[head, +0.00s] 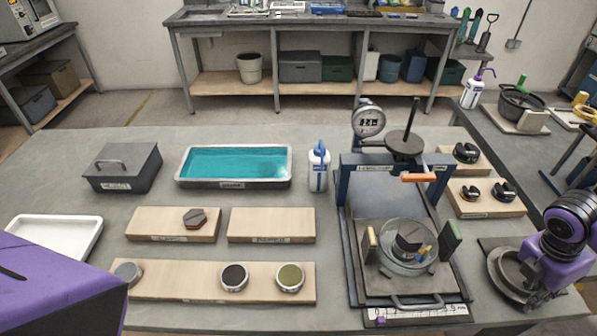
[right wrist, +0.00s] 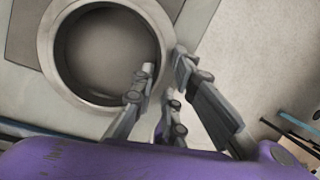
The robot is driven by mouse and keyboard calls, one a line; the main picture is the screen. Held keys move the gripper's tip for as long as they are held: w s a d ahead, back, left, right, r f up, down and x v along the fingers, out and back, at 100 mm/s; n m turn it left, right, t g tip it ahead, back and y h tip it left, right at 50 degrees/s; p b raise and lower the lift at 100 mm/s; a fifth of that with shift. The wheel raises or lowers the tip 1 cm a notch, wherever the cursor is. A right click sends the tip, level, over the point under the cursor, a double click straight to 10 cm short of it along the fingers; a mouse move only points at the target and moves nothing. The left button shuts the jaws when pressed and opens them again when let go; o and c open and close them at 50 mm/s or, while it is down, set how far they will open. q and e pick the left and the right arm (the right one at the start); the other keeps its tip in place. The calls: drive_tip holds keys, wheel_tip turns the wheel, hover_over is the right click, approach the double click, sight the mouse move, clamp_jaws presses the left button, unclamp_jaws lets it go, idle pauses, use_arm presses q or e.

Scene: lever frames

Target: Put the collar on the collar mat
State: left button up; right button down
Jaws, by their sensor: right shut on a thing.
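The collar (head: 497,277) is a wide grey metal ring at the right of the bench in the head view. My right gripper (head: 526,270) is shut on its right-hand wall. The right wrist view shows the collar (right wrist: 47,48) from above, with one finger of my right gripper (right wrist: 166,70) inside the ring and the other outside. A dark flat mat (head: 489,243), apparently the collar mat, shows behind and under the collar; it also shows in the right wrist view (right wrist: 30,25). I cannot tell whether the collar touches it. My left gripper is out of view.
A press (head: 345,215) with a glass dish (head: 400,262) stands left of the collar. A wooden board (head: 482,208) with dark clamps lies behind it. Wooden blocks, a teal tray (head: 233,185) and a bottle (head: 319,172) stand farther left.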

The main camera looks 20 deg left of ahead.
drive_tip(key=shift+f, duration=0.15)
drive_tip(key=c, duration=2)
unclamp_jaws()
drive_tip(key=v, duration=1.2)
drive_tip(key=shift+s+a+p, duration=0.1)
drive_tip(key=shift+p, duration=0.2)
